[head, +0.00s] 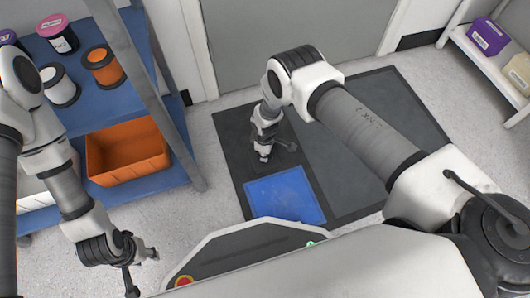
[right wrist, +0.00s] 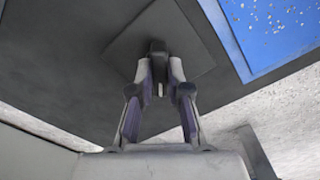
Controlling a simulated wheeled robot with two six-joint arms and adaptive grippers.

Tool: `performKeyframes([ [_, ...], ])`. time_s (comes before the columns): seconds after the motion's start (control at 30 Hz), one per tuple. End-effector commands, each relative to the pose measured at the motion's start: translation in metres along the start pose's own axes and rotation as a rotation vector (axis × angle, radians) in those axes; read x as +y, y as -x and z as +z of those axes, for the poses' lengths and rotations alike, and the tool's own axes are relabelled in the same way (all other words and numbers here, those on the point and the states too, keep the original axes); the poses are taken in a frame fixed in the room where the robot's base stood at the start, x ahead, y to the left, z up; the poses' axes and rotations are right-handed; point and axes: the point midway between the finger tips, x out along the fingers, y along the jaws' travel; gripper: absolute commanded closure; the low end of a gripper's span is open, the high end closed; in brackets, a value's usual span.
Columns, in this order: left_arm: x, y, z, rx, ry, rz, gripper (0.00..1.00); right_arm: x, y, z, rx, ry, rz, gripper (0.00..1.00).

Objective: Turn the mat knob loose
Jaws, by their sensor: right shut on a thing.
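The dark grey mat (head: 345,148) lies on the speckled floor in the head view. The mat knob (right wrist: 157,47) is a small dark piece on a square dark plate (right wrist: 190,62) in the right wrist view. My right gripper (right wrist: 159,82) has both fingers closed in on the knob from two sides. In the head view my right gripper (head: 264,153) points down at the mat just above the blue panel, and it hides the knob there. My left gripper (head: 149,254) is at the lower left, away from the mat; its fingers are too small to judge.
A bright blue panel (head: 285,197) lies at the mat's near edge. A blue shelf rack (head: 150,187) with spools and an orange bin (head: 127,153) stands at the left. A white shelf (head: 487,62) with boxes is at the far right. A grey door closes off the back.

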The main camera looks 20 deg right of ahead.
Motion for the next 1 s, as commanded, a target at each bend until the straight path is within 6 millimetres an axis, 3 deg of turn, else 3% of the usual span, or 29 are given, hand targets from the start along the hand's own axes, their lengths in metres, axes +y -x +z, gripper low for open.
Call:
performKeyframes([
  [0.5,0.0002,0.0052,0.0004,-0.001,-0.001,0.0,0.6,-0.0003,-0.0003,0.0007,-0.001,0.449,-0.001,1.0],
  [1.0,0.0002,0.0065,0.0004,-0.001,-0.002,0.0,0.6,0.0,-0.0005,0.0008,-0.001,0.622,-0.001,1.0],
])
